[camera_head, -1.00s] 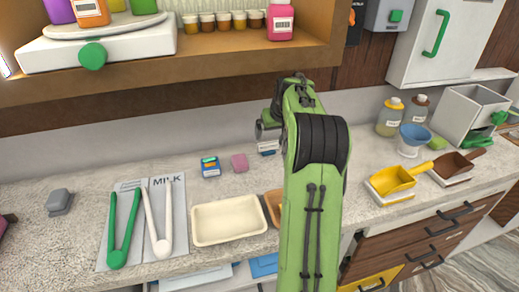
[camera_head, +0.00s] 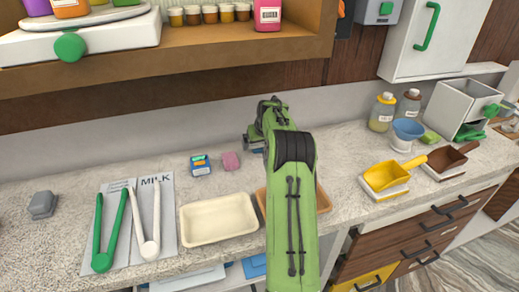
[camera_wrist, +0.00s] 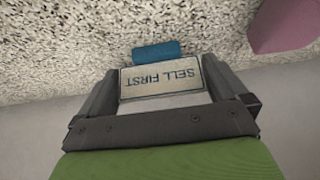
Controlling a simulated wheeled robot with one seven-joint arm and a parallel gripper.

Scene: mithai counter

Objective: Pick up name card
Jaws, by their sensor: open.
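The name card (camera_wrist: 160,80) is a pale card with a dark border and the upside-down words "SELL FIRST". In the wrist view it lies between the two grey fingers of my gripper (camera_wrist: 160,70), which is open around it. A blue piece (camera_wrist: 158,51) shows at the card's far edge. Whether the fingers touch the card's sides I cannot tell. In the head view my arm hides most of the gripper, and only a small blue bit of the card (camera_head: 258,151) shows beside the arm.
A pink block (camera_head: 231,161) and a small blue box (camera_head: 200,165) stand left of the gripper. A cream tray (camera_head: 218,219) and a brown tray (camera_head: 322,200) lie in front. The shelf (camera_head: 190,48) overhangs the back of the counter. Tongs lie at left.

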